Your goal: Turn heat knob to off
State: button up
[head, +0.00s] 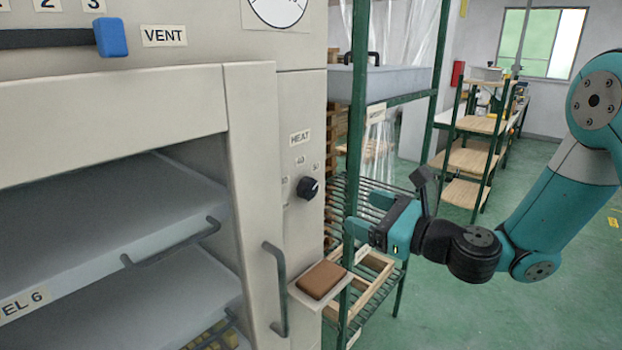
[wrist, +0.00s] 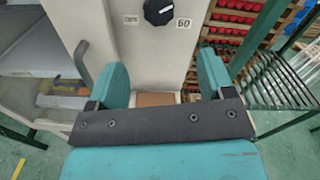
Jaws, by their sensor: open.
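The heat knob (head: 307,188) is a round black dial with a white mark on the narrow front panel of a beige cabinet, below a HEAT label (head: 300,138). Its mark appears to point to the upper right, toward the small number plates. In the wrist view the knob (wrist: 158,11) is at the top edge, partly cut off, beside a plate reading 60 (wrist: 183,23). My gripper (head: 358,240) is right of the knob and lower, apart from it. In the wrist view its teal fingers (wrist: 158,75) are spread wide with nothing between them.
A brown pad on a small shelf (head: 320,282) juts out below the knob. A vertical handle (head: 276,290) is on the cabinet at left. A green-framed rack (head: 390,195) stands behind my gripper. The cabinet's open bay holds grey trays (head: 110,220). A blue VENT slider (head: 111,37) is above.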

aim_at(312, 192)
jog(key=p+x, duration=1.1)
jog(key=x, duration=0.1)
jog(key=shift+r, duration=0.15)
jog(key=shift+x, duration=0.8)
jog(key=c, duration=0.9)
